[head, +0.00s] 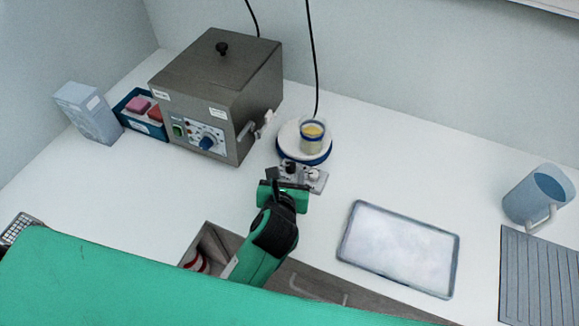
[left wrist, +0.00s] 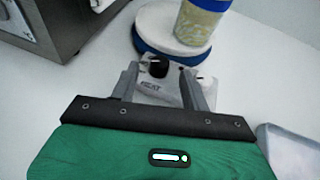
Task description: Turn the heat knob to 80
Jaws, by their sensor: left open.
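The hot plate (head: 286,149) has a round white top with a blue rim and a grey control panel (head: 318,180) at its front. The black heat knob (head: 291,167) is on the panel's left, beside a paler knob (head: 313,174). My left gripper (head: 289,183) is open at the panel's front. In the left wrist view, the black knob (left wrist: 158,66) appears between the two grey fingers (left wrist: 159,74), with a gap on each side. Its pointer and scale are too small to read. My right gripper is not in view.
A beaker (head: 312,134) with yellow contents stands on the plate. A steel water bath (head: 218,95) with a blue knob stands to the left. A metal tray (head: 350,252) lies to the right, a blue jug (head: 530,198) farther right.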

